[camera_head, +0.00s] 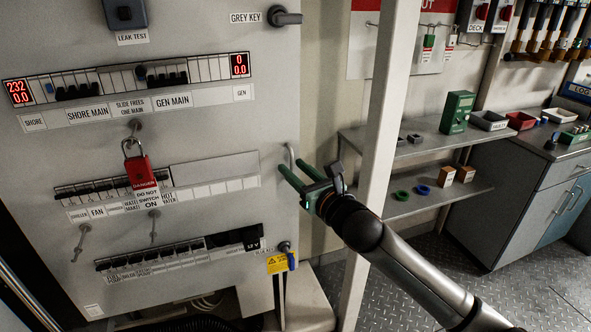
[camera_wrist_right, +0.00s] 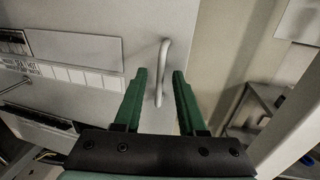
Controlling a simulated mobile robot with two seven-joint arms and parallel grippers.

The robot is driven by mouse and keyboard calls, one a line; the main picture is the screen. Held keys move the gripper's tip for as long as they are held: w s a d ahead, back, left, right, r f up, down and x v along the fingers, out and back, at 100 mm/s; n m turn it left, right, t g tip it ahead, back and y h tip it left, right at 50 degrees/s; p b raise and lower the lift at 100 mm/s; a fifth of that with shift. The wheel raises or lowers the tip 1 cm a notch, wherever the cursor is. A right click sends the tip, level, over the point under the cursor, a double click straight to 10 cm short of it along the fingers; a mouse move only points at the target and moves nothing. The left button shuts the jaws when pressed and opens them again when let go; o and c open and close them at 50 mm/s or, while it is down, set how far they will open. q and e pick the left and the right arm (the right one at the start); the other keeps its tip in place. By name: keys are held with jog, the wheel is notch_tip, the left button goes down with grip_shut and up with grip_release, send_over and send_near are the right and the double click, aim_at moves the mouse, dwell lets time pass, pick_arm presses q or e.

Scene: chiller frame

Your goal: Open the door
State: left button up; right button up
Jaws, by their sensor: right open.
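The door is the large grey panel (camera_head: 215,130) that fills the left of the head view, and it looks shut. Its curved metal handle (camera_head: 290,158) is at the panel's right edge. In the right wrist view the handle (camera_wrist_right: 162,72) stands upright between the tips of my right gripper (camera_wrist_right: 158,85). My right gripper (camera_head: 287,174), with green fingers, is open. Its fingertips are at the handle in the head view, one finger on each side in the wrist view. Whether they touch it I cannot tell. My left gripper is not in view.
A red padlock tag (camera_head: 140,172) hangs on the panel among rows of breakers. A blue key (camera_head: 291,261) sits at the lower right. A pale post (camera_head: 378,150) stands right beside my right arm. Shelves (camera_head: 425,190) with small boxes are behind; floor (camera_head: 530,298) is free at right.

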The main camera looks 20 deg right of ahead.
grip_shut()
dwell(0.4)
dwell(1.1)
